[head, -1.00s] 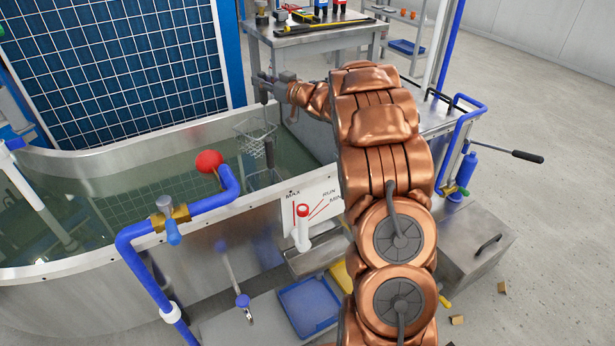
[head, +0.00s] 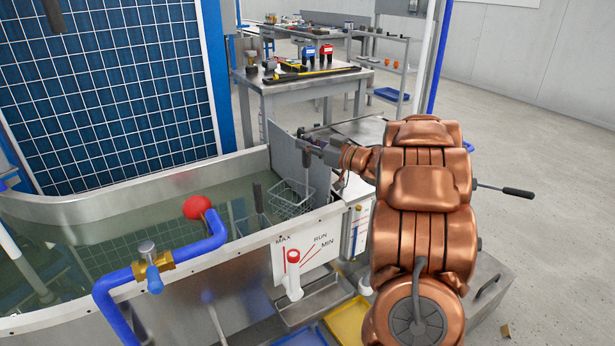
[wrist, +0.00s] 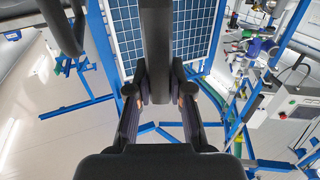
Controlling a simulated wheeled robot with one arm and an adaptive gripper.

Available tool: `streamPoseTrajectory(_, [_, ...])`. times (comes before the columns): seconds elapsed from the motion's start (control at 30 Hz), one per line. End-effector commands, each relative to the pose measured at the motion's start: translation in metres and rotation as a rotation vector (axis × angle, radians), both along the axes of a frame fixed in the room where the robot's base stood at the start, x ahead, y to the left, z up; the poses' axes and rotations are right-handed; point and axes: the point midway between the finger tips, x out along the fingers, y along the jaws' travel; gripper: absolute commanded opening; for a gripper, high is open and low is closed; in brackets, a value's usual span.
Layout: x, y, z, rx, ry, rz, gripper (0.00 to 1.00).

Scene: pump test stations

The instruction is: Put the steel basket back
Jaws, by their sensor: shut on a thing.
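The steel basket (head: 290,200) is a small open wire basket, seen in the head view at the right end of the tank (head: 140,182), in front of the grey end plate (head: 287,155). It hangs upright by its handle from my gripper (head: 309,147), which is above it. In the wrist view my gripper (wrist: 160,88) is shut on a dark upright bar (wrist: 156,45), apparently the basket's handle. The basket itself is not seen there. A dim basket-like shape shows in the water to its left, apparently a reflection. I cannot tell whether the basket touches the tank's rim.
The MAX/RUN/MIN plate (head: 306,246) stands just below the basket. A steel table (head: 300,84) with tools is behind. Blue and yellow trays lie below the plate.

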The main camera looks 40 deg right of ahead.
Motion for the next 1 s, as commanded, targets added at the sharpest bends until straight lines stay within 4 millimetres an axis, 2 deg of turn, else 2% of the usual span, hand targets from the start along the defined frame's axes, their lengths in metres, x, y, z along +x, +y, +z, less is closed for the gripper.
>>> streamPoseTrajectory(0.03, [0.0, -0.001, -0.014, 0.005, 0.001, -0.002, 0.0])
streamPoseTrajectory(0.2, [0.0, -0.001, -0.04, 0.003, -0.001, -0.003, 0.0])
streamPoseTrajectory(0.47, [0.001, -0.001, -0.054, 0.0, -0.003, -0.002, 0.0])
streamPoseTrajectory(0.73, [0.001, -0.001, -0.09, 0.002, -0.002, -0.003, 0.0])
streamPoseTrajectory(1.0, [0.001, -0.001, -0.094, -0.001, -0.003, -0.002, 0.0])
